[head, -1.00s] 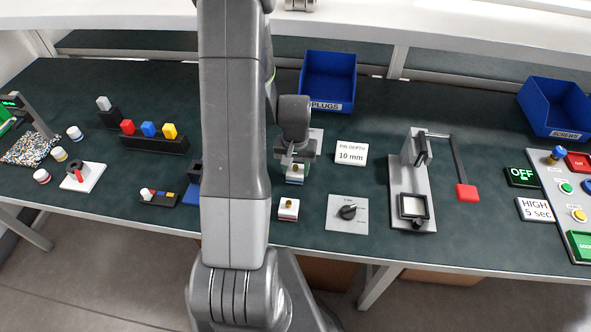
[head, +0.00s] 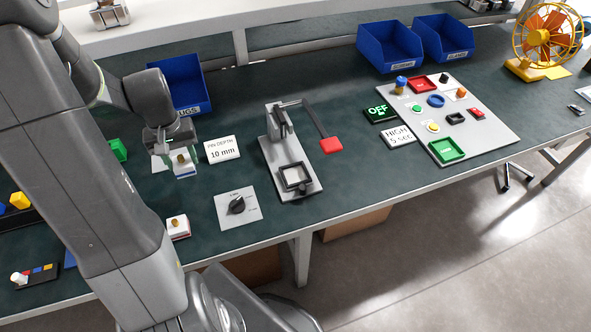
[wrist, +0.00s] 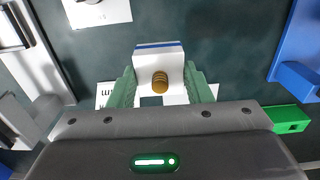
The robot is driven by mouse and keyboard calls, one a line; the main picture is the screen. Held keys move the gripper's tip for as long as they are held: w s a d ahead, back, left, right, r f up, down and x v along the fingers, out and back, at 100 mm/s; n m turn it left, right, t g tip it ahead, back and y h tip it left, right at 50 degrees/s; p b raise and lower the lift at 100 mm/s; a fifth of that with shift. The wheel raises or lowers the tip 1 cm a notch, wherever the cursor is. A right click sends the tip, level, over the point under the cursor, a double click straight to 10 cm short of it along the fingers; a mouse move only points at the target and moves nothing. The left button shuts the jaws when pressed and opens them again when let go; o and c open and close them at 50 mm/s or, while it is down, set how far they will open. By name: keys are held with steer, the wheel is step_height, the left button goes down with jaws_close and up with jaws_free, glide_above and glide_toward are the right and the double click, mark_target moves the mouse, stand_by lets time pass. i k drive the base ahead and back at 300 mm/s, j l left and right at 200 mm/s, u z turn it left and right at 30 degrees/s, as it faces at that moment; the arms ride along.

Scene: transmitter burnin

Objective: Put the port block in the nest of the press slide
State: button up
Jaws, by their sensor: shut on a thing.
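The port block (head: 183,162) is white with a brass port on top and a blue stripe. In the wrist view the block (wrist: 158,62) sits upright between the two green fingers (wrist: 161,92). I cannot tell whether it touches the bench. The press slide is a grey plate with a square black-framed nest (head: 294,176) at its front end, to the right of my gripper. The nest looks empty. A press head (head: 279,124) stands behind it, with a red-handled lever (head: 331,146) to its right.
A similar white block with a red stripe (head: 178,227) stands near the front edge. A dial plate (head: 238,207) and a "PIN DEPTH 10 mm" sign (head: 222,150) lie between gripper and press. A blue bin (head: 184,88) is behind. A button panel (head: 450,118) is further right.

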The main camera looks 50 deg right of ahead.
mark_target(294, 175)
steer(key=k+l, duration=0.2)
steer(key=l, duration=0.15)
steer(key=k+l, duration=0.2)
steer(key=l, duration=0.15)
steer(key=k+l, duration=0.25)
steer(key=l, duration=0.1)
